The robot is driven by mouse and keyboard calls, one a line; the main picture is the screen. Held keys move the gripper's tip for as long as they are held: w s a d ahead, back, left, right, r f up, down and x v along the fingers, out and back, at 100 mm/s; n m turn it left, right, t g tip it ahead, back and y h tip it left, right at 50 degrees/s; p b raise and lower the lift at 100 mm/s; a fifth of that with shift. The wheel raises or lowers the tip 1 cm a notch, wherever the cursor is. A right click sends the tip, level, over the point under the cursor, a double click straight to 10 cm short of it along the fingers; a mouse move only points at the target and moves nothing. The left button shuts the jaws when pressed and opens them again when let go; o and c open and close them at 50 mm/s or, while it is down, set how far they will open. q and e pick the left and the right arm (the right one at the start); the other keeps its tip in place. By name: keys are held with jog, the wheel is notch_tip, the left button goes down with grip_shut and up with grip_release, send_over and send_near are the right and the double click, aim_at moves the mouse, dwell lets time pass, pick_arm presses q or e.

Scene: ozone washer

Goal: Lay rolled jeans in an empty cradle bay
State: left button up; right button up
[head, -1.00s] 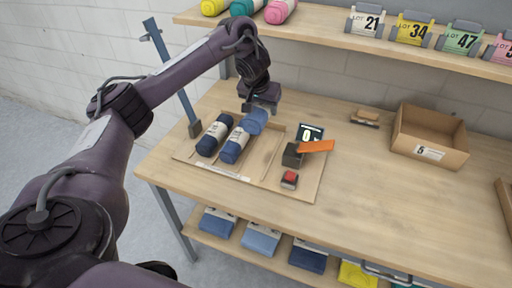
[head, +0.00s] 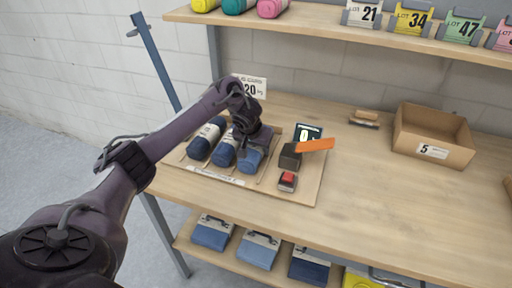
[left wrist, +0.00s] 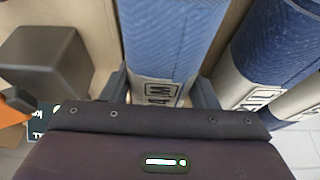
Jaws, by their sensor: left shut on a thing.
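My left gripper (head: 249,146) is shut on a lighter blue rolled jeans (head: 250,161) with a pale paper band. The left wrist view shows this roll (left wrist: 172,35) between the two fingers (left wrist: 160,88). The held roll is low over the wooden cradle board (head: 309,188), to the right of two other rolls, in line with them. Whether it rests on the board, I cannot tell. A navy roll (head: 206,138) and a mid-blue roll (head: 225,151) lie in the bays to the left. My right gripper is not in view.
Right of the bays stand a dark block with an orange flap (head: 314,145), a small display (head: 308,132) and a red-topped block (head: 288,180). A cardboard box (head: 431,137) and a brush (head: 365,119) are further right. The table's middle front is clear.

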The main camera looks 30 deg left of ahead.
pick_arm(q)
jog(key=shift+r, duration=0.1)
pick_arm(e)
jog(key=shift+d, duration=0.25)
pick_arm(q)
jog(key=o, duration=1.4)
jog(key=shift+f, duration=0.2)
jog(key=shift+c, duration=0.2)
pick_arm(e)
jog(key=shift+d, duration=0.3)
pick_arm(q)
jog(key=shift+r, duration=0.2)
jog(key=p+v, duration=0.5)
jog(key=v, duration=0.6)
jog(key=shift+s+d+r+p, duration=0.15)
jog(key=shift+s+r+p, duration=0.2)
jog(key=shift+r+p, duration=0.1)
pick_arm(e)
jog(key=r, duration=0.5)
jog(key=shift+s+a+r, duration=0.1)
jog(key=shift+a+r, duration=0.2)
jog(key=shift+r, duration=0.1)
